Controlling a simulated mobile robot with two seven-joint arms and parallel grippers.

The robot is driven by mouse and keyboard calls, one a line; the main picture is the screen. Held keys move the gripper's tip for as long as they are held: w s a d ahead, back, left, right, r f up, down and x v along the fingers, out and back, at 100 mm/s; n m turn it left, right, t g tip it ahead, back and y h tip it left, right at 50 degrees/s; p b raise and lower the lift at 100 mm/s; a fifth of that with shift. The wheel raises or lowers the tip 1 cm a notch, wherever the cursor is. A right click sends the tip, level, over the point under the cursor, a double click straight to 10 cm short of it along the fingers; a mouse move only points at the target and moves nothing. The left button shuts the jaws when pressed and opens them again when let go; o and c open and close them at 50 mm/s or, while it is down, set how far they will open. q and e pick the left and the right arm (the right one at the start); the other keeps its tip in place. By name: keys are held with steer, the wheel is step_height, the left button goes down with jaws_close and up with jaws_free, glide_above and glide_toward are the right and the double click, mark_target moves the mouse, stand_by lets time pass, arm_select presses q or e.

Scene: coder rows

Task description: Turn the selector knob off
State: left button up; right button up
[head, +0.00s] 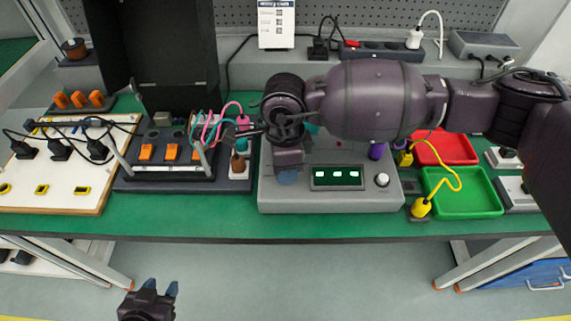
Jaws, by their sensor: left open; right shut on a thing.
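A grey control box (330,200) stands on the green bench top, with a dark panel of several lit white windows (337,177) on its sloping face. A round white knob (382,180) sits to the right of that panel. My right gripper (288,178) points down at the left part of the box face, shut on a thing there. That thing, seemingly the selector knob, is hidden by the gripper, so its setting cannot be seen. My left gripper (148,292) is open and empty, low in front of the bench.
Red (444,148) and green (462,192) trays lie right of the box, with a yellow cable and plug (421,208) beside them. A dark unit with orange switches (146,152) and a white board (50,187) stand left. My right arm covers the box's back.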

steer(key=n, duration=0.3)
steer(key=shift+n+b, duration=0.35)
steer(key=shift+n, duration=0.65)
steer(key=o, duration=0.9)
steer(key=r, duration=0.4)
steer(key=r+p, duration=0.1)
steer(key=r, duration=0.4)
steer(key=shift+w+a+r, duration=0.1)
steer(key=shift+w+a, duration=0.05)
steer(key=shift+w, duration=0.05)
steer(key=shift+r, duration=0.85)
